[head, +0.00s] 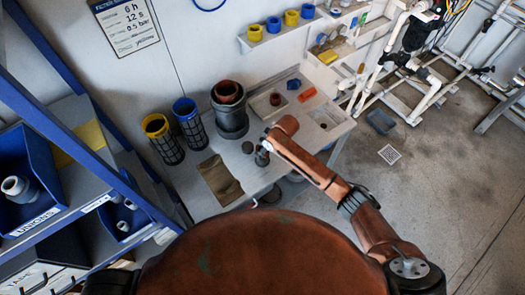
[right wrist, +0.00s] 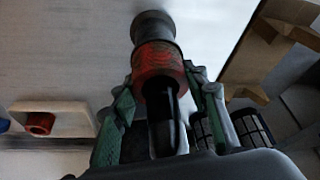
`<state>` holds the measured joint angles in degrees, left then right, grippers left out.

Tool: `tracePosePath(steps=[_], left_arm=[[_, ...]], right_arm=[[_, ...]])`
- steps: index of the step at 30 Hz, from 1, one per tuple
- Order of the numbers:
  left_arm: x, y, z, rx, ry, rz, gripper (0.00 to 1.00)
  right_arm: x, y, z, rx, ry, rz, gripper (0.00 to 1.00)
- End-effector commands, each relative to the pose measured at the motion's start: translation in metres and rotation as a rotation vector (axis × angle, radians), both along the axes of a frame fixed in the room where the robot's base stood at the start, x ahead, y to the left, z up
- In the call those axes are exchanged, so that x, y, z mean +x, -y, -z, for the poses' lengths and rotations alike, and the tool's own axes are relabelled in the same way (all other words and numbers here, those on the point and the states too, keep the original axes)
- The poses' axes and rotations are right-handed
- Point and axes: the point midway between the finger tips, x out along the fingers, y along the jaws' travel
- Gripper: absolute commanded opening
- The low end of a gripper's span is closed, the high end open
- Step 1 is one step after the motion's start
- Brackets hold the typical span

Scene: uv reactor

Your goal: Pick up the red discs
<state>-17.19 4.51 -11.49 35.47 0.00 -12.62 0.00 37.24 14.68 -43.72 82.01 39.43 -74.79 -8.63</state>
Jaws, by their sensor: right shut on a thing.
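My right gripper (head: 262,156) is over the bench beside small dark round pieces (head: 247,147). In the right wrist view, its green-padded fingers (right wrist: 160,100) are shut on a red cylindrical piece (right wrist: 158,62). A dark grey round piece (right wrist: 152,26) shows just beyond it; I cannot tell if they touch. A small red round piece (head: 275,99) lies in a bench tray; a red ring (right wrist: 40,123) shows on a white ledge in the wrist view. Red-brown rings (head: 227,91) sit in the top of a large grey cylinder (head: 230,122). My left gripper is not in view.
Yellow-topped (head: 161,142) and blue-topped (head: 190,124) mesh filters stand left of the grey cylinder. A brown cloth (head: 220,180) lies on the bench's front. An orange block (head: 307,94) lies at the back right. A blue shelf (head: 95,120) stands left; white pipes (head: 372,75) stand right.

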Motion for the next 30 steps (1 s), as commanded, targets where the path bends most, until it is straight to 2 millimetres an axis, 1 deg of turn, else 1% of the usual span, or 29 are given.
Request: tracePosePath(steps=[1, 7, 15, 19, 23, 26, 30], left_arm=[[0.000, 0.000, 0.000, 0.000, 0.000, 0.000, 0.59], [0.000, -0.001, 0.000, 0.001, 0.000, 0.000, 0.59], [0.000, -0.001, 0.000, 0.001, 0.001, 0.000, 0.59], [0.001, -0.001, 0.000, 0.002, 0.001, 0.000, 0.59], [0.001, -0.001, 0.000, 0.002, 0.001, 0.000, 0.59], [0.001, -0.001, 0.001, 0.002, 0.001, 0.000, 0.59], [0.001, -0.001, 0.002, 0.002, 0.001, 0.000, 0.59]], right_arm=[[0.000, 0.000, 0.000, 0.000, 0.000, 0.000, 0.31], [0.000, 0.000, 0.000, 0.000, 0.000, 0.000, 0.18], [0.000, 0.000, -0.001, 0.000, 0.000, 0.000, 0.17], [0.001, 0.000, -0.007, 0.000, 0.002, -0.001, 0.17], [0.001, -0.001, -0.020, 0.001, 0.003, -0.002, 0.17], [0.001, -0.001, -0.035, 0.002, 0.003, -0.001, 0.17], [0.001, 0.000, -0.061, 0.001, 0.005, -0.001, 0.17]])
